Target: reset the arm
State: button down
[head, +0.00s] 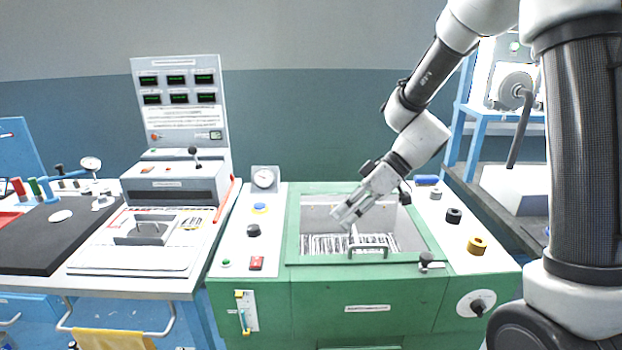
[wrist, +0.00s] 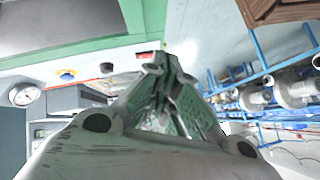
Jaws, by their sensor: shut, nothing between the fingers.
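My gripper (head: 347,216) is in the head view, at the end of my arm, which reaches in from the right. It points down and to the left over the open basin of the green bench (head: 320,300). Its fingers are shut with nothing between them. In the wrist view the fingers of my gripper (wrist: 165,70) come together in the middle of the picture. Whether the fingertips touch anything in the basin I cannot tell.
The basin holds a striped insert and a metal handle (head: 369,250). Knobs, buttons and a round gauge (head: 264,178) sit on the bench top around it. A grey control panel (head: 180,100) stands to the left. A blue frame (head: 463,110) stands at the right behind my arm.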

jog(key=s+d+m+h, duration=0.4)
jog(key=s+d+m, duration=0.3)
jog(key=d+m, duration=0.3)
jog(key=s+d+r+m+t+h, duration=0.3)
jog(key=s+d+r+t+h, duration=0.2)
jog(key=s+d+r, duration=0.5)
jog(key=d+r+t, duration=0.1)
jog(key=d+r, duration=0.1)
jog(key=d, duration=0.3)
jog(key=shift+d+r+m, duration=0.15)
jog(key=shift+r+m, duration=0.15)
jog(key=shift+r, duration=0.1)
